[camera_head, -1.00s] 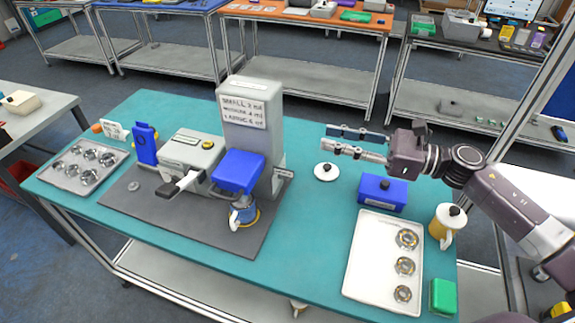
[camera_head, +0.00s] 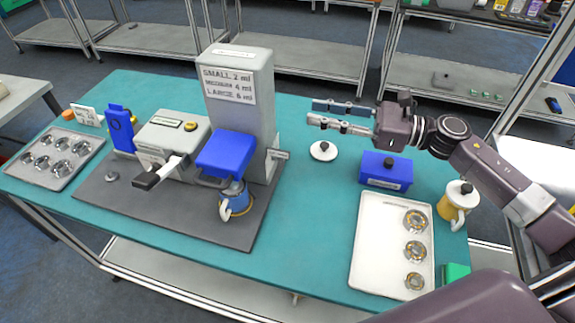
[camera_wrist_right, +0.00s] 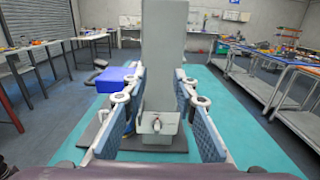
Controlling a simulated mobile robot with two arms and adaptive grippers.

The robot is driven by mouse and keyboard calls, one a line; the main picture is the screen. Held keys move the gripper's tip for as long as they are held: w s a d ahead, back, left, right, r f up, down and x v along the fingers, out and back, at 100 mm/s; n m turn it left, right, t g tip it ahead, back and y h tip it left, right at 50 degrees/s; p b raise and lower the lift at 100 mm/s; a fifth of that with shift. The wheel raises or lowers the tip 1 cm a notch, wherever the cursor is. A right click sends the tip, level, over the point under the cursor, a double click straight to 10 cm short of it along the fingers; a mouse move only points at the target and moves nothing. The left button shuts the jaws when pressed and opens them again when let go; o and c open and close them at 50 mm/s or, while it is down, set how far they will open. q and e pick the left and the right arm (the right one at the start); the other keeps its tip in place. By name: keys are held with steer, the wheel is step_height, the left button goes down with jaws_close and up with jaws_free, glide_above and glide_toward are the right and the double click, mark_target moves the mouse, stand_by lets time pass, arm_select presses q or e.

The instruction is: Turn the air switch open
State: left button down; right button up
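A tall grey machine (camera_head: 238,125) with a printed size label stands on the dark mat of the teal table. A small tag (camera_head: 278,154) sticks out from its right side. In the right wrist view, a small pale fitting with a knob (camera_wrist_right: 157,122), perhaps the air switch, sits low on the tall grey body (camera_wrist_right: 163,60). My right gripper (camera_head: 312,112) is open and empty, in the air to the right of the machine and apart from it. In the right wrist view its fingers frame the grey body and fitting. My left gripper is not in view.
A white lid (camera_head: 323,151), a blue box (camera_head: 386,171), a yellow jug (camera_head: 457,201) and a white tray (camera_head: 368,272) with metal rings stand right of the machine. A blue jug (camera_head: 236,200) stands under the blue head. The teal table (camera_head: 303,215) is bare between mat and tray.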

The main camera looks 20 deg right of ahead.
steer(key=b, duration=1.4)
glide_toward(279, 157)
steer(key=b, duration=0.1)
steer(key=p+x, duration=0.2)
steer(key=x, duration=0.6)
steer(key=shift+w+d+f+p, duration=0.15)
steer(key=shift+w+f+p, duration=0.1)
steer(key=shift+p, duration=0.1)
jaws_close()
